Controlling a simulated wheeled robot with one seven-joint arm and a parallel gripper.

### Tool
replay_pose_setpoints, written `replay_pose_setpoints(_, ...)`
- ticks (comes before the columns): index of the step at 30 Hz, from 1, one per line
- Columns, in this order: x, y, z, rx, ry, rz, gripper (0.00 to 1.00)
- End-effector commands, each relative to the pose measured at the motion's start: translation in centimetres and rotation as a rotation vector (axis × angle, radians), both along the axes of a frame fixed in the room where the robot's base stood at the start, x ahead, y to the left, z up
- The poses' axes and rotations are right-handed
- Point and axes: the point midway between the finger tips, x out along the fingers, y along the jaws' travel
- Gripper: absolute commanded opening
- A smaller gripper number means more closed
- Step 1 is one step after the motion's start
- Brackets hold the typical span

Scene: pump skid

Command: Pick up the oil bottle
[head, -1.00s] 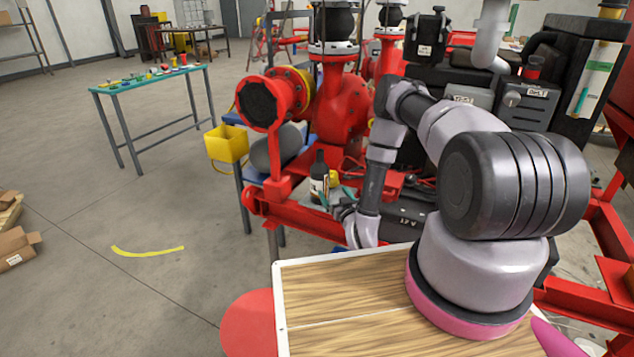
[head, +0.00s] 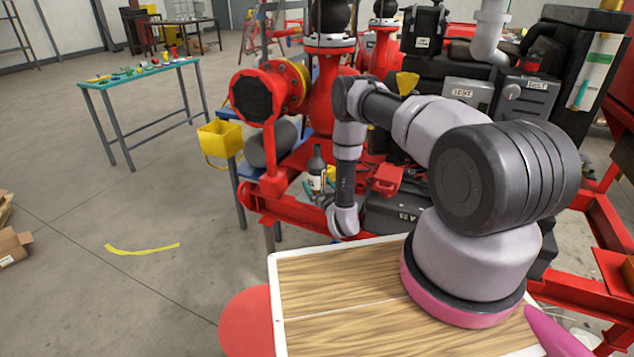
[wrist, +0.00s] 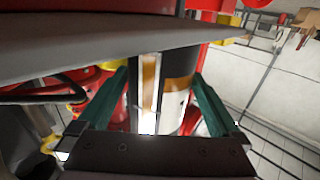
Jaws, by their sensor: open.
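The oil bottle (head: 317,162) is dark with a pale label and stands upright on the red skid, in the middle of the head view. My gripper (wrist: 158,78) is open. In the wrist view its two teal fingers reach out to either side of the bottle (wrist: 178,92), whose white and tan label faces the camera. I cannot tell whether either finger touches it. In the head view my wrist hides part of the gripper, and one teal finger shows left of the bottle's base.
The red pump (head: 330,100) and red skid frame stand close around the bottle. A yellow box (head: 220,138) hangs to the left. A teal-topped table (head: 140,75) stands farther left. A wood-topped surface (head: 340,285) is in front. The floor on the left is mostly clear.

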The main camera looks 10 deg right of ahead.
Motion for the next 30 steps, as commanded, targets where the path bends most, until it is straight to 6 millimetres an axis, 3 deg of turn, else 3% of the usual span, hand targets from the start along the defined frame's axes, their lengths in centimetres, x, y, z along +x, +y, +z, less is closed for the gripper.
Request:
replay_pose_setpoints(3, 0.9, 0.1, 0.0, 0.000, 0.000, 0.000, 1.00)
replay_pose_setpoints(10, 1.1, 0.1, 0.0, 0.000, 0.001, 0.000, 1.00)
replay_pose_setpoints(11, 1.1, 0.1, 0.0, 0.000, 0.001, 0.000, 0.92)
replay_pose_setpoints(15, 1.1, 0.1, 0.0, 0.000, 0.001, 0.000, 0.39)
replay_pose_setpoints(17, 1.0, 0.1, 0.0, 0.000, 0.001, 0.000, 0.17)
replay_pose_setpoints(25, 1.1, 0.1, 0.2, 0.000, -0.001, 0.000, 0.17)
replay_pose_setpoints(30, 1.2, 0.1, 1.6, 0.000, -0.002, -0.001, 0.17)
